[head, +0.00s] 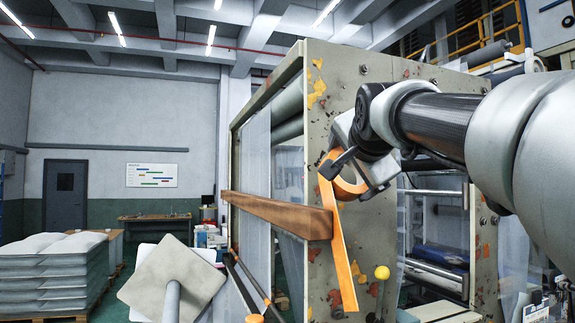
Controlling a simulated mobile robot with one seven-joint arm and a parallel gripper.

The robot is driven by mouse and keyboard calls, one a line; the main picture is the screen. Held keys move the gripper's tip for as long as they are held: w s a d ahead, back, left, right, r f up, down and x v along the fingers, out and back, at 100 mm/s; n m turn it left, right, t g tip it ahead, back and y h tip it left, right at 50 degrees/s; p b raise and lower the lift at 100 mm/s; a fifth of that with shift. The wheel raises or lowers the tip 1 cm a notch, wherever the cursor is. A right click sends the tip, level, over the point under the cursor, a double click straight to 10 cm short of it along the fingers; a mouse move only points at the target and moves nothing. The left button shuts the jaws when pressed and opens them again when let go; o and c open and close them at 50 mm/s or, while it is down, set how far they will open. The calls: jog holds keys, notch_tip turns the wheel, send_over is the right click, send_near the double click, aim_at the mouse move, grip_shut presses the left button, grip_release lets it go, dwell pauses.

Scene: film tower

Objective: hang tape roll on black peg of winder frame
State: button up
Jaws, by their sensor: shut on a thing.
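My gripper (357,176) is shut on the orange tape roll (349,191), in front of the near face of the winder frame (345,80). The fingers cover part of the roll. A long orange strip (344,262) runs down from beside the roll, past the end of a brown wooden beam; I cannot tell whether it is loose tape or a separate part. The winder frame is pale, worn metal with orange and rust patches. I cannot make out the black peg clearly; my gripper and the roll may hide it. I cannot tell whether the roll touches the frame.
The brown beam (280,215) sticks out from the frame's left side. Clear film hangs inside the frame. Stacked pale sacks (55,270) stand far left, and a workbench (155,218) is by the back wall.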

jog(key=w, duration=0.1)
jog(key=w+a, duration=0.1)
jog(key=w, duration=0.1)
jog(key=w+f, duration=0.1)
jog(key=shift+w+a+f, duration=0.1)
jog(key=shift+w+a, duration=0.05)
dwell(0.5)
